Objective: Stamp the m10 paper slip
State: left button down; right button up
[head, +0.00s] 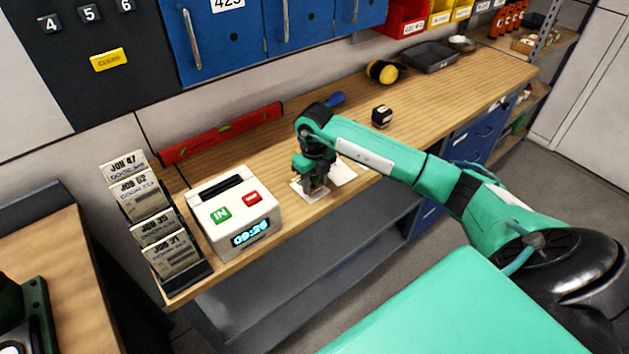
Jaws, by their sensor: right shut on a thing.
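White paper (343,173) lies on the wooden bench, and more of it shows at the left of my right gripper. I cannot read any m10 mark or tell whether this is one slip or two. My right gripper (315,190) points down over the paper, close to the bench top. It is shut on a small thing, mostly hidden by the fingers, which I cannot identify. A white time-clock box (234,211) with a green IN button, a red button and a lit display stands left of the gripper. My left gripper is not in view.
A rack of job cards (178,262) stands left of the box. A red level (222,133) lies along the wall. A small black block (381,116), a yellow-black round item (383,72) and a grey tray (430,57) sit farther right. The bench's front edge is close to the gripper.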

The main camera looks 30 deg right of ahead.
dwell(0.5)
jog(key=shift+r+p, duration=0.65)
jog(key=shift+r, duration=0.25)
jog(key=shift+r+p, duration=1.25)
jog(key=shift+r, duration=1.3)
